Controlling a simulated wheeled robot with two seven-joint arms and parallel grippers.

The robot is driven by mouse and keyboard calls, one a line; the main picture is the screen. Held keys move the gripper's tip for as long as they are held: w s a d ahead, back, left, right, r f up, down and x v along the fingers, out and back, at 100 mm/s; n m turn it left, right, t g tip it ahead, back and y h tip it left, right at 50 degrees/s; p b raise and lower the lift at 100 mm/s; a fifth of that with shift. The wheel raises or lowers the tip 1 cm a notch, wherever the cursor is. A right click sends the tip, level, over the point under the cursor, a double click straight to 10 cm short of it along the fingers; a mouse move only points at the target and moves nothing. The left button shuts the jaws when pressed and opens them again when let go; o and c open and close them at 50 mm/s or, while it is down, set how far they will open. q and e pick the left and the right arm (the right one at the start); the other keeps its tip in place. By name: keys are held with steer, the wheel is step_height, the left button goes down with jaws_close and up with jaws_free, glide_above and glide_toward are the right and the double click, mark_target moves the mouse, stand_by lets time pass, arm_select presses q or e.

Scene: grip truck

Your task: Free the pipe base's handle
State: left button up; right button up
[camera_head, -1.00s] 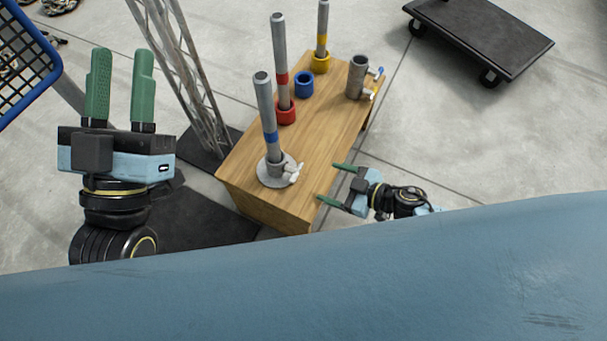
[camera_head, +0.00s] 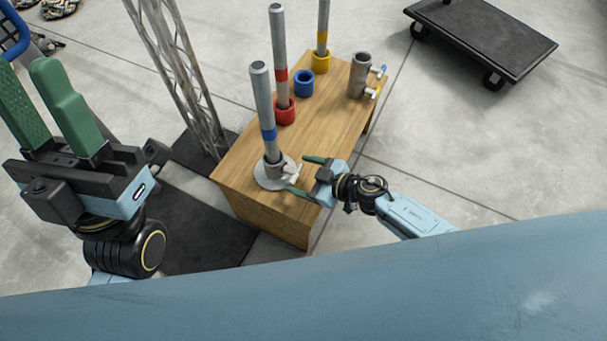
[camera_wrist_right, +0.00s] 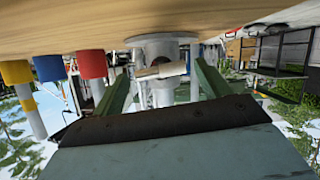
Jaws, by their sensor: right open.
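The pipe base (camera_head: 268,183) is a round grey flange with a short collar at the near end of the wooden table. A grey pipe with a blue band (camera_head: 262,105) stands upright in it. Its pale handle (camera_head: 292,169) sticks out on the right side. My right gripper (camera_head: 298,174) is open, its green fingers around the handle from the right. In the right wrist view, upside down, the handle (camera_wrist_right: 160,71) lies between the two fingers; contact cannot be told. My left gripper (camera_head: 25,72) is raised at the left, empty, its fingers apart.
A black dolly (camera_head: 485,40) is at the upper right.

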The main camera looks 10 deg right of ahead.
steer(key=c, duration=1)
steer(key=shift+s+a+n+t+h, duration=0.15)
steer(key=shift+n+t+h, duration=0.15)
steer(key=shift+n+t, duration=0.35)
steer(key=shift+f+n+t+h, duration=0.1)
steer(key=shift+n+t+h, duration=0.3)
steer(key=shift+n, duration=0.65)
steer(key=shift+s+n+t, duration=0.1)
steer(key=shift+n+t, duration=0.35)
steer(key=shift+n, duration=0.15)
